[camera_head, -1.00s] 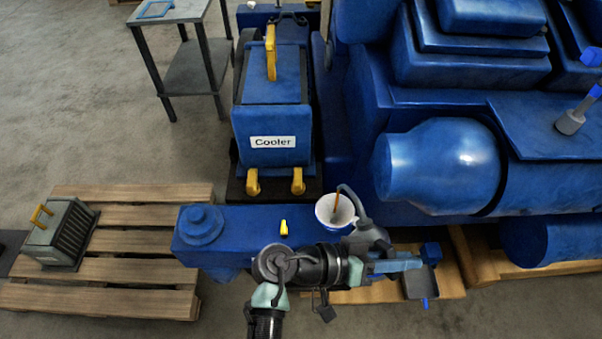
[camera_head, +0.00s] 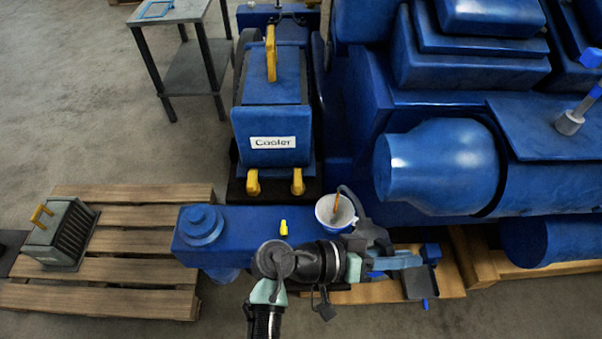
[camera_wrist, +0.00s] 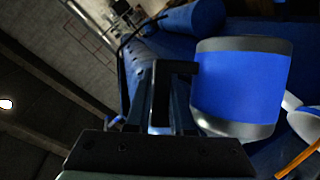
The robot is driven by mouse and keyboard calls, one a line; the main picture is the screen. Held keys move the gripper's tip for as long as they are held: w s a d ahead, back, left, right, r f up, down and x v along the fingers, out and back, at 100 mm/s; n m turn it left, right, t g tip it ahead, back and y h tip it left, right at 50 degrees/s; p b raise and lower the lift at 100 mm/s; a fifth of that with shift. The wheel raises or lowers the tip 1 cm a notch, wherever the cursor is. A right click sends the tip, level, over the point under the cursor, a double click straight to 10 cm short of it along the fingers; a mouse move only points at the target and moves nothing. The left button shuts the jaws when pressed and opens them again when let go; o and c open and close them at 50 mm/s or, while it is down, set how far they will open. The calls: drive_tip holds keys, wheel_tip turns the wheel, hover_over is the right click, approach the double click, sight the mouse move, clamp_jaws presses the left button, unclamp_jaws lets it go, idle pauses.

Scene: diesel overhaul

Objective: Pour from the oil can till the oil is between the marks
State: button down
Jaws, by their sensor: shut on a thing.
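The oil can (camera_wrist: 240,85) is blue with grey bands in the wrist view and tilted there. In the head view its grey end (camera_head: 371,234) shows beside the funnel, with a thin curved spout (camera_head: 352,197) over it. My gripper (camera_wrist: 174,98) is shut on the can's dark handle; in the head view the gripper (camera_head: 378,265) is partly hidden. The white funnel (camera_head: 325,215) stands on the blue housing. An amber streak (camera_head: 337,202), looking like oil, runs inside the funnel; it also shows in the wrist view (camera_wrist: 299,160). No level marks are readable.
A small yellow handle (camera_head: 284,228) stands on the blue housing (camera_head: 245,228), left of the funnel. The blue cooler (camera_head: 271,110) is behind it. The large blue engine (camera_head: 440,165) fills the right. A wooden pallet (camera_head: 110,285) with a grey ribbed box (camera_head: 62,235) lies left.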

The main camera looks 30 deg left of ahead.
drive_tip(key=shift+r, duration=0.15)
drive_tip(key=shift+r, duration=0.1)
drive_tip(key=shift+a, duration=0.1)
idle(0.6)
drive_tip(key=shift+w+r, duration=0.1)
drive_tip(key=shift+r, duration=0.05)
drive_tip(key=shift+a+r+n, duration=0.1)
drive_tip(key=shift+r+n, duration=0.05)
drive_tip(key=shift+n, duration=0.25)
idle(0.7)
drive_tip(key=shift+w+r+h, duration=0.1)
drive_tip(key=shift+r+h, duration=0.1)
drive_tip(key=shift+h, duration=0.2)
drive_tip(key=shift+a, duration=0.1)
drive_tip(key=shift+a+r+n, duration=0.1)
drive_tip(key=shift+n, duration=0.2)
